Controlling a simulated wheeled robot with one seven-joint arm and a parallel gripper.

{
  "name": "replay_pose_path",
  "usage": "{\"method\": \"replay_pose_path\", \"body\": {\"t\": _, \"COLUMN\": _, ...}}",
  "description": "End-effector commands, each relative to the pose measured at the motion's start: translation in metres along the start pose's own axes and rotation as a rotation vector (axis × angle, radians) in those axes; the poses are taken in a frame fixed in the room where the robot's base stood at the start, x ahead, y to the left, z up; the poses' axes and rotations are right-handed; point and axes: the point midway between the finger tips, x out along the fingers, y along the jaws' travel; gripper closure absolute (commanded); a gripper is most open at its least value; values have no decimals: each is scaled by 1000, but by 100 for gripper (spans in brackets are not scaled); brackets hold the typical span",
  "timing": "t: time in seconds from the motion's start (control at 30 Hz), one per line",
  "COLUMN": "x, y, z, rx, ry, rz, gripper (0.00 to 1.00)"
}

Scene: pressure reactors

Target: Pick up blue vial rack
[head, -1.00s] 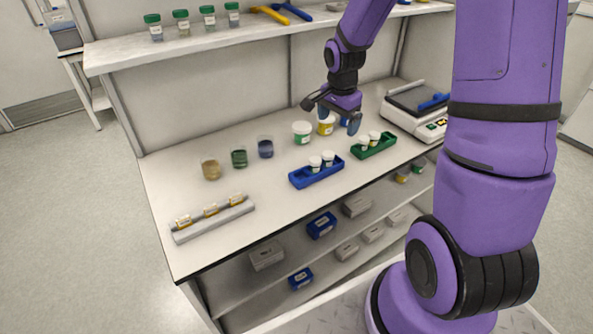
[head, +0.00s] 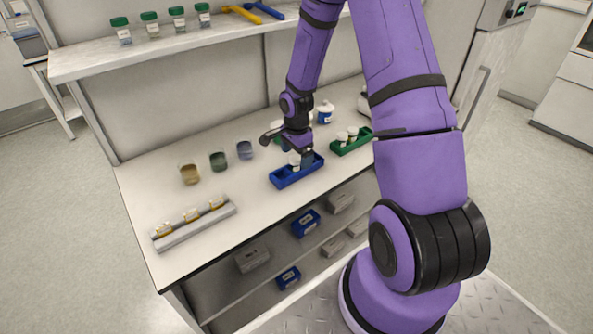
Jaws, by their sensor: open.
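The blue vial rack (head: 285,181) stands on the white bench in the head view, with white-capped vials in it. My gripper (head: 293,156) is right over the rack, pointing down, and is open. It hides part of the vials and the rack's back edge. I cannot tell whether the fingers touch the rack or a vial.
A green vial rack (head: 343,150) with white-capped vials stands to the right. Beakers with yellow (head: 190,174), green (head: 218,161) and blue (head: 244,150) contents stand to the left. A grey holder (head: 197,229) lies at the front left. A shelf (head: 150,52) runs above.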

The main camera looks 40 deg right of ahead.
Motion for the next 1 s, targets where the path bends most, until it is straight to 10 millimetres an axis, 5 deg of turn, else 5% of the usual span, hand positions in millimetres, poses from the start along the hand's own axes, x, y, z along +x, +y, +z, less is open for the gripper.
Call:
{"method": "replay_pose_path", "body": {"t": 0.4, "x": 46, "y": 0, "z": -1, "rx": -2, "ry": 0, "rz": 2, "gripper": 6}}
{"method": "replay_pose_path", "body": {"t": 0.73, "x": 51, "y": 0, "z": -1, "rx": 0, "ry": 0, "rz": 0, "gripper": 6}}
{"method": "replay_pose_path", "body": {"t": 1.0, "x": 51, "y": 0, "z": -1, "rx": 0, "ry": 0, "rz": 0, "gripper": 64}}
